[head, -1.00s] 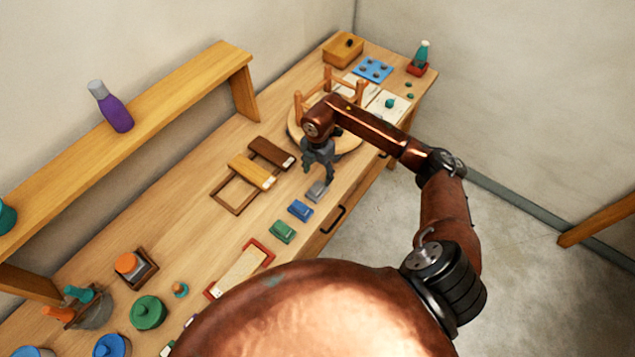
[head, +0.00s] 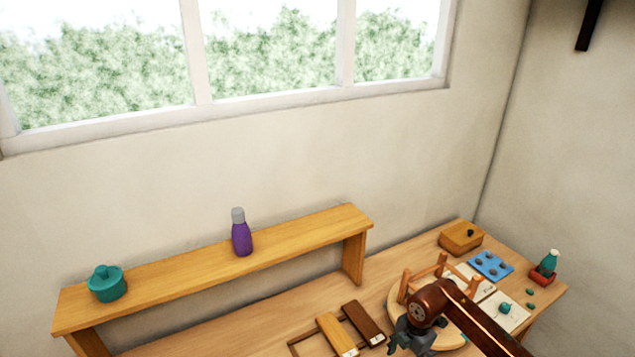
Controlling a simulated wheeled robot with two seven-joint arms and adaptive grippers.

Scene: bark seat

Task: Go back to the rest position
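My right arm comes in from the lower right in the head view. Its gripper (head: 405,340) hangs over the bench near the front of the round wooden stand, and its fingertips are too small and dark to tell whether they are open. I see nothing held in it. The round stand (head: 452,337) with upright wooden pegs sits partly hidden behind my arm. My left arm and gripper are out of the picture.
A raised shelf (head: 180,272) bears a teal lidded pot (head: 107,284) and a purple bottle (head: 241,238). Two slats (head: 337,335) (head: 363,323) lie left of my gripper.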

